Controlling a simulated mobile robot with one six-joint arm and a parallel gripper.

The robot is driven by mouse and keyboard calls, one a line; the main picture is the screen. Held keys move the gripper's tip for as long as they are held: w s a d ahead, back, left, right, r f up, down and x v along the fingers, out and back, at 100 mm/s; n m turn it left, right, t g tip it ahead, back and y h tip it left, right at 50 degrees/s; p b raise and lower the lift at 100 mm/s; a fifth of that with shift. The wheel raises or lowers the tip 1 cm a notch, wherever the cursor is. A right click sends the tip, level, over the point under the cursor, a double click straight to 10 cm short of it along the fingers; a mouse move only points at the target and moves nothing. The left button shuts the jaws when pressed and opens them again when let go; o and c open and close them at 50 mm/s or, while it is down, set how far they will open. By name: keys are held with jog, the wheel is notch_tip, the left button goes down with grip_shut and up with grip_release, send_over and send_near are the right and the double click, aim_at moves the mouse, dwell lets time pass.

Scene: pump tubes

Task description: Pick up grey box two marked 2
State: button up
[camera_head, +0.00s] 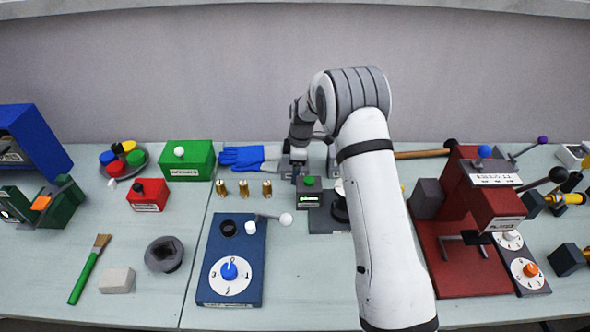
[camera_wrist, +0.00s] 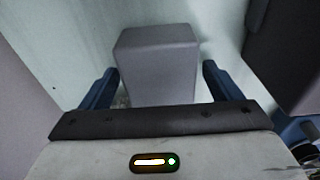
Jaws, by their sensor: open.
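A grey box (camera_wrist: 158,62) stands between the fingers of my gripper (camera_wrist: 161,84) in the wrist view. A gap shows on each side of the box, so the blue fingers are apart from it. No number shows on the faces in this view, so I cannot tell whether it is box two. In the head view my gripper (camera_head: 300,168) is low at the back of the table, left of my forearm. A small grey box (camera_head: 331,160) shows partly just right of it; its marking is too small to read.
A dark grey block (camera_wrist: 288,50) stands close at the right in the wrist view. A dark device with a green button (camera_head: 310,183) is just in front. A red press (camera_head: 470,225) stands at right.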

jog(key=shift+c, duration=0.5)
jog(key=c, duration=1.1)
